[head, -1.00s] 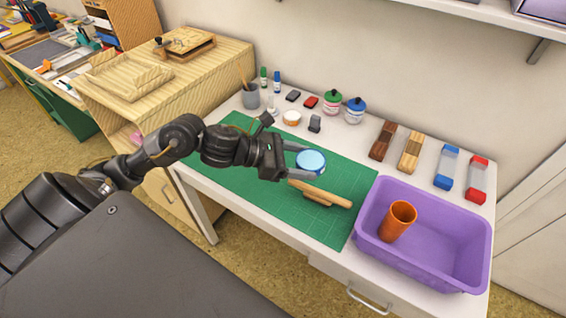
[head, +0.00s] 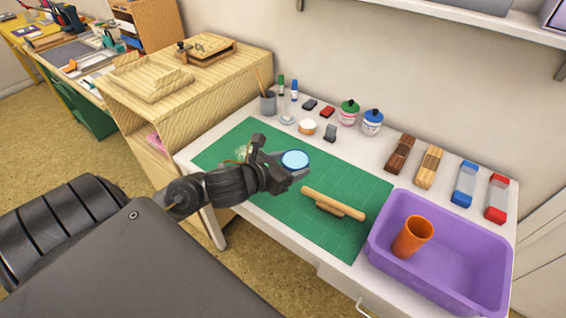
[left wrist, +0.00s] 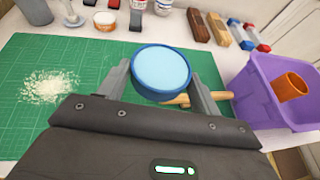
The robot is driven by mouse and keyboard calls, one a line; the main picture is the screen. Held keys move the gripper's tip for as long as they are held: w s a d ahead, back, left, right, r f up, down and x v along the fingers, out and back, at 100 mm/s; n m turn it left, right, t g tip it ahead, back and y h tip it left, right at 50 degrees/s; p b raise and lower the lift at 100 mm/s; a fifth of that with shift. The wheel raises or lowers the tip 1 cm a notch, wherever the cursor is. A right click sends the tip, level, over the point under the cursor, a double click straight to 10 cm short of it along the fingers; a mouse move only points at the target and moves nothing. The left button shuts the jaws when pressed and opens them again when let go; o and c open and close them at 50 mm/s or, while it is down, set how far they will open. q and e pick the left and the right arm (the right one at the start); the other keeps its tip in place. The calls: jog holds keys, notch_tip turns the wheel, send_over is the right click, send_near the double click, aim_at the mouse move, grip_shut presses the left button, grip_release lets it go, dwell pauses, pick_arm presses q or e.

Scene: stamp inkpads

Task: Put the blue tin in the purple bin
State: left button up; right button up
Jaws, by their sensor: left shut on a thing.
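The blue tin (head: 295,160) is round with a light blue top and a darker blue rim. My left gripper (head: 286,168) is shut on it and holds it over the green cutting mat (head: 335,233). In the left wrist view the tin (left wrist: 161,72) sits between the two grey fingers (left wrist: 160,88). The purple bin (head: 462,272) stands at the right end of the white table, right of the gripper. An orange cup (head: 413,236) is inside the bin, at its left side. My right gripper is not in view.
A wooden roller or handled tool (head: 333,203) lies on the mat between tin and bin. A pale pile of crumbs (left wrist: 48,86) is on the mat. Jars (head: 372,122), brushes (head: 399,154) and blue and red clear-bodied items (head: 465,184) line the back.

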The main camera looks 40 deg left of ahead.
pick_arm(q)
jog(key=w+a+f+b, duration=0.2)
jog(key=w+a+f, duration=0.3)
jog(key=w+a, duration=0.15)
send_over(279, 162)
jog(key=s+d, duration=0.2)
jog(key=f, duration=0.4)
jog(key=shift+s+a, duration=0.15)
jog(key=shift+a, duration=0.05)
jog(key=shift+w+a+f, duration=0.3)
jog(key=shift+w+f, duration=0.1)
jog(key=shift+f, duration=0.25)
jog(key=shift+w+f, duration=0.1)
jog(key=shift+f, duration=1.45)
